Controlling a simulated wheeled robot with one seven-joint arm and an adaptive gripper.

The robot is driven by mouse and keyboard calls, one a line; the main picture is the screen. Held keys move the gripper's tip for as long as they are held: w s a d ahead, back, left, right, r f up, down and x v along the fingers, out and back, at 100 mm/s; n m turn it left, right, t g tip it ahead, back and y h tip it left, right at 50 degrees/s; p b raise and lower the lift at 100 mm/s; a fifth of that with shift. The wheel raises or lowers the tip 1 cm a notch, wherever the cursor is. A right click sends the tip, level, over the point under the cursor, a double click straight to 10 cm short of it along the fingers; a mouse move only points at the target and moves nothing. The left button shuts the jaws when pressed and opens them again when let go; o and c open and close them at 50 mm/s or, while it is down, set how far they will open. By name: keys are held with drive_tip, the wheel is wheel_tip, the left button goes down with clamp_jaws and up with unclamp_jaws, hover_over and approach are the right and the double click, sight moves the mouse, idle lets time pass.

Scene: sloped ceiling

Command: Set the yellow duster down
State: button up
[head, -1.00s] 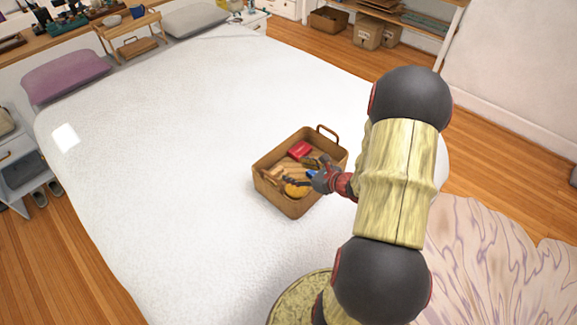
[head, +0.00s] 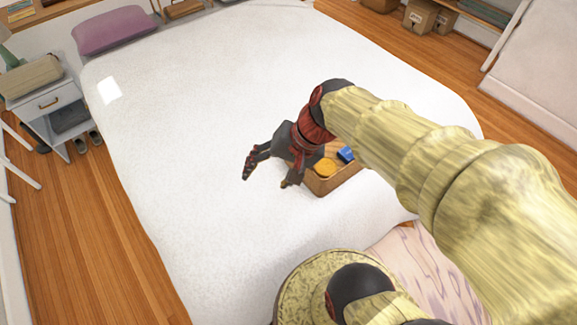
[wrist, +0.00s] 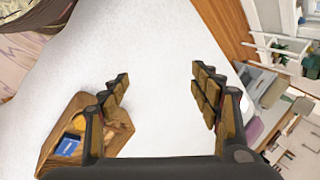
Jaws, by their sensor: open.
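A yellow item (head: 325,168), which looks like the duster, lies inside the brown basket (head: 337,184) on the white bed. It also shows in the wrist view (wrist: 78,122), partly hidden behind a finger. My gripper (head: 266,178) is open and empty, above the bed just left of the basket. In the wrist view the space between its fingers (wrist: 160,80) shows only bare bed cover. My wrist and arm hide much of the basket in the head view.
A blue item (head: 346,154) lies beside the yellow one in the basket. The white bed (head: 210,90) is clear to the left and front. A purple pillow (head: 115,30) lies at its far left. A nightstand (head: 50,104) stands left of the bed.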

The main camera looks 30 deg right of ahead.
drive_tip(key=s+d+r+n+t+h, duration=0.2)
drive_tip(key=s+r+n+h, duration=0.2)
drive_tip(key=r+n, duration=0.3)
drive_tip(key=shift+s+d+n, duration=0.15)
drive_tip(key=shift+s+n, duration=0.15)
drive_tip(key=shift+s, duration=0.2)
idle(0.7)
